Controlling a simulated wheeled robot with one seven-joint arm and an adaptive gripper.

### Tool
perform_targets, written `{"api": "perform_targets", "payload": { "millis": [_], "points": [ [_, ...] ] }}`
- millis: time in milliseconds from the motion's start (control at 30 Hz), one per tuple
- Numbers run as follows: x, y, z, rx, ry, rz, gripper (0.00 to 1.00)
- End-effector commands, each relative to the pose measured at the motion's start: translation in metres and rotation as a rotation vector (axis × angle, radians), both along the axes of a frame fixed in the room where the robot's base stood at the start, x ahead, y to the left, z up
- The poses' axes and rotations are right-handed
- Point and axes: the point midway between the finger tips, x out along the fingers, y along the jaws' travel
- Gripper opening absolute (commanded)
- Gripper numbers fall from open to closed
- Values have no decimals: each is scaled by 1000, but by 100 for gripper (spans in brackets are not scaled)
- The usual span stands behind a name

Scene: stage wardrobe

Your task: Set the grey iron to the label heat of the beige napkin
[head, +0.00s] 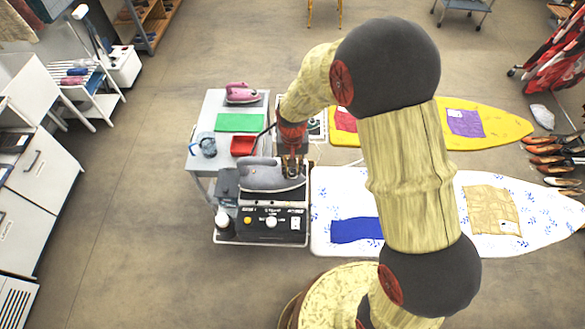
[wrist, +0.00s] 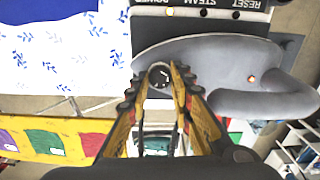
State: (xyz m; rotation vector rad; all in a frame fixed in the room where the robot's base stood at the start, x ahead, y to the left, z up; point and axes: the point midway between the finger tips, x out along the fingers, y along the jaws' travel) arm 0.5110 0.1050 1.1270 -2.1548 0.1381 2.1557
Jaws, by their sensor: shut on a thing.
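The grey iron (head: 268,177) rests on a black steam station with a control panel (head: 272,222). It also fills much of the wrist view (wrist: 215,62). A round dark dial (wrist: 159,77) with a light mark sits near the iron's left end in the wrist view. My gripper (wrist: 160,80) is shut on this dial, one finger on each side; the setting marks are too small to read. In the head view, my gripper (head: 293,170) is at the iron's right end. The beige napkin (head: 490,209) lies flat on the white ironing board (head: 330,190). Its small label (head: 505,226) is unreadable.
A pink iron (head: 242,92), green cloth (head: 240,122), red tray (head: 243,145) and blue jug (head: 204,146) are on the trolley behind. A blue napkin (head: 356,230) shares the white board. A yellow board (head: 505,125) holds a purple napkin (head: 465,122). Shoes stand at the right.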

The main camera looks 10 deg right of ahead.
Motion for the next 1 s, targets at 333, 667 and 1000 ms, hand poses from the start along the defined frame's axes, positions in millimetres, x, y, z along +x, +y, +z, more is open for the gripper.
{"api": "perform_targets", "payload": {
  "millis": [333, 667, 1000],
  "points": [
    [1, 0, 0, 1, -1, 0, 24],
    [0, 0, 0, 0, 0, 1, 41],
    [1, 0, 5, 1, -2, 1, 41]
  ]
}}
